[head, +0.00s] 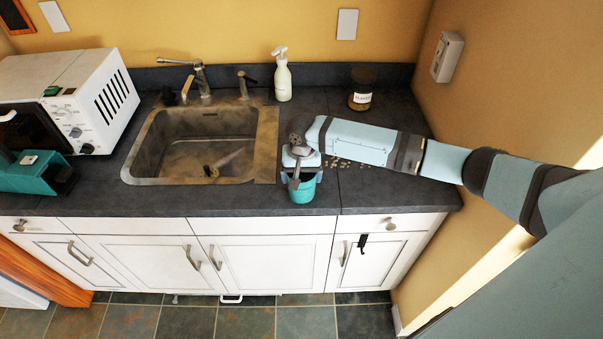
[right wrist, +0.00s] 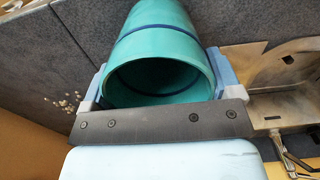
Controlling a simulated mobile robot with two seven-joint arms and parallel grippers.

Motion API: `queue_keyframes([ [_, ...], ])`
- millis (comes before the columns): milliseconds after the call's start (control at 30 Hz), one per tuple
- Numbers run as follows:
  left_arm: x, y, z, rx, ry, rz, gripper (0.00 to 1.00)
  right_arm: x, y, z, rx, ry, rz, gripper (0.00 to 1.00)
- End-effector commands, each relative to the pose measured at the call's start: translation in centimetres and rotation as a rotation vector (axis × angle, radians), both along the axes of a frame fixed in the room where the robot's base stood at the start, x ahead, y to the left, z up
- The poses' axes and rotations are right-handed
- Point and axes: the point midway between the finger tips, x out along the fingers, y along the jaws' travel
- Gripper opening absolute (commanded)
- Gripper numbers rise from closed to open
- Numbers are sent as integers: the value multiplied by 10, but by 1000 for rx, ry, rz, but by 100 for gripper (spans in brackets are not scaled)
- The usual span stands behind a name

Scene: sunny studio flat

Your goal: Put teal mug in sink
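The teal mug (head: 303,190) is at the front of the dark counter, right of the sink, in the head view. In the right wrist view the mug (right wrist: 160,45) lies between the fingers, its open rim facing the camera and a dark blue band round it. My right gripper (head: 297,178) reaches down over it; its fingers (right wrist: 157,62) are against both sides of the mug. I cannot tell whether the mug still touches the counter. The sink (head: 168,152) is a worn metal basin and holds no mug. My left gripper is not in view.
A faucet (head: 200,78) rises behind the sink. A soap bottle (head: 283,78) and a labelled jar (head: 361,92) stand at the back. A white microwave (head: 85,95) and a teal appliance (head: 30,175) are on the left. Small crumbs lie right of the mug.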

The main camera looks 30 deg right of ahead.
Motion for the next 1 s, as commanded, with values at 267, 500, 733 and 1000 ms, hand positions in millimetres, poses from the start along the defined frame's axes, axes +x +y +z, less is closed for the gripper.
queue_keyframes([
  [267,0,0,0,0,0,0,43,0,0,0,0,0,0,100],
  [500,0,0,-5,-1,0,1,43,1,0,25,0,-4,0,100],
  [733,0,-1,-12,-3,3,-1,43,1,0,75,0,-4,0,100],
  [1000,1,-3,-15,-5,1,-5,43,0,0,115,0,-1,0,98],
])
